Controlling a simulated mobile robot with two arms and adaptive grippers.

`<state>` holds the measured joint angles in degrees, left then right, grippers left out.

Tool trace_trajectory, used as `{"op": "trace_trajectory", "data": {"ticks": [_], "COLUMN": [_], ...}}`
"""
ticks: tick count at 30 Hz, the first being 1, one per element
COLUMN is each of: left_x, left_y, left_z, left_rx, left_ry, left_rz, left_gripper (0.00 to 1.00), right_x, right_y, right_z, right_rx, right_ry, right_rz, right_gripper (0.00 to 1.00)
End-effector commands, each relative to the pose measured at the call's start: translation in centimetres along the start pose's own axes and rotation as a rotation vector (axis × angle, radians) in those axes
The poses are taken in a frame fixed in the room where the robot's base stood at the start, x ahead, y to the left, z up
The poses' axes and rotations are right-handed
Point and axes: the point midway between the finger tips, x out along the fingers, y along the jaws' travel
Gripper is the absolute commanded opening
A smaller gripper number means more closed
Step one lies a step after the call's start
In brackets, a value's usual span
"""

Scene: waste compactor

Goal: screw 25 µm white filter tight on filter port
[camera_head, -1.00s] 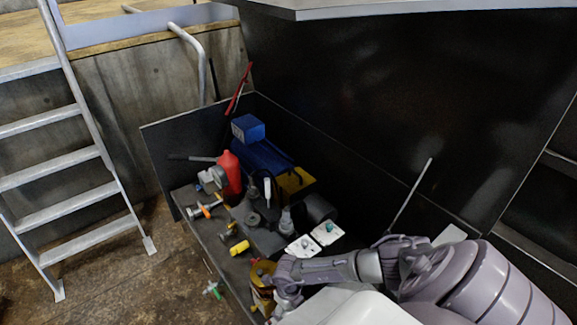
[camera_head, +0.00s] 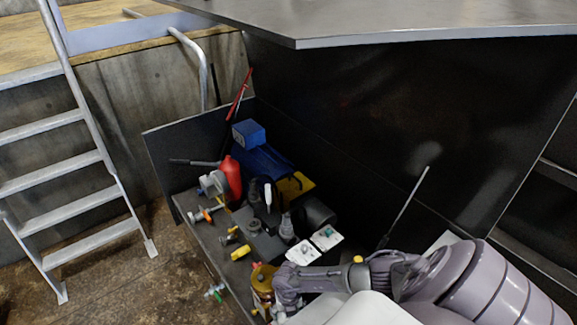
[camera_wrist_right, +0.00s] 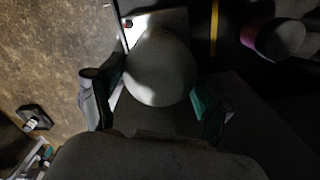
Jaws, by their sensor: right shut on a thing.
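My right gripper (camera_head: 284,303) reaches from the lower right to the near end of the dark bench. In the right wrist view its two fingers (camera_wrist_right: 155,105) are shut on a pale, rounded thing, apparently the white filter (camera_wrist_right: 160,70), whose smooth end faces the camera. My left gripper is not in view.
The bench (camera_head: 212,238) is crowded: a red bottle (camera_head: 231,177), a blue box (camera_head: 249,133), a yellow-handled tool (camera_head: 241,253) and two white cards (camera_head: 303,252) with small items. A dark wall rises behind. A ladder (camera_head: 75,180) and open floor lie left.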

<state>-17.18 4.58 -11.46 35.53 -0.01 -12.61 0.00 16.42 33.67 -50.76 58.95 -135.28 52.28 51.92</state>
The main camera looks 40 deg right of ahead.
Motion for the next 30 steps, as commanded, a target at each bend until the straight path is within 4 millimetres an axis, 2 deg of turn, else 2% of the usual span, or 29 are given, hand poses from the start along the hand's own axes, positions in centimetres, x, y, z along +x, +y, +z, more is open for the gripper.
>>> {"op": "trace_trajectory", "data": {"ticks": [4,5,8,9,23,30], "left_x": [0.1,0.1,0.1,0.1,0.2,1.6], "left_y": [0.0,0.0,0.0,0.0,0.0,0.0], "left_z": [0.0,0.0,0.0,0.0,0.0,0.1], "left_rx": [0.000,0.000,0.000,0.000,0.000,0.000], "left_ry": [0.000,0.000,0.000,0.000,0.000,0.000], "left_rz": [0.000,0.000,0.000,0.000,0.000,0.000], "left_gripper": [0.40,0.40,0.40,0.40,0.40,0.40], "right_x": [0.1,0.1,0.1,0.1,0.1,0.3], "right_y": [0.1,0.1,0.1,0.1,0.0,0.0], "right_z": [-0.1,-0.1,-0.1,-0.1,0.0,0.2], "right_rx": [-0.002,-0.002,-0.003,-0.004,-0.028,-0.370], "right_ry": [0.001,0.001,0.001,0.001,0.000,0.000], "right_rz": [0.002,0.002,0.001,0.001,-0.001,-0.001], "right_gripper": [0.35,0.81,0.97,1.00,1.00,1.00]}}
